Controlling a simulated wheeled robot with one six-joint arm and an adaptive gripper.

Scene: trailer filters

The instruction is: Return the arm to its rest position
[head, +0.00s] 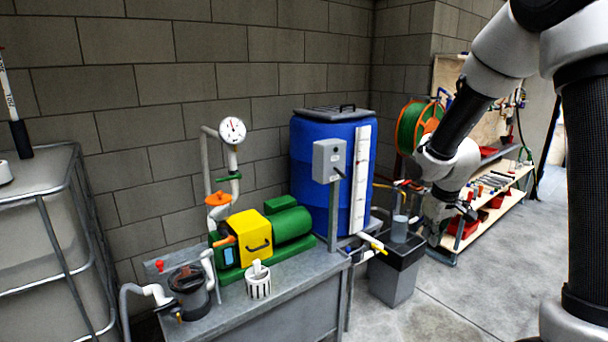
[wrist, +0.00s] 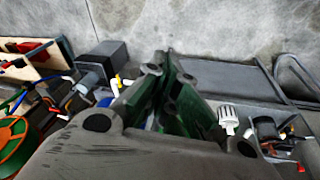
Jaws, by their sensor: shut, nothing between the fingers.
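My arm reaches in from the right side of the head view and bends down, with white and black links. My gripper (head: 434,236) hangs at its end, in front of the shelf unit and beside the grey bin. In the wrist view the gripper (wrist: 163,70) fills the lower middle, its dark fingers together with nothing held between them. It hides part of the bench and what stands behind it.
A blue barrel (head: 308,190), a green pump with a yellow cover (head: 249,238) and a filter housing (head: 188,290) stand on or by the metal bench (head: 245,315). A grey bin (head: 393,281) and a shelf unit (head: 505,192) stand right. Floor at lower right is clear.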

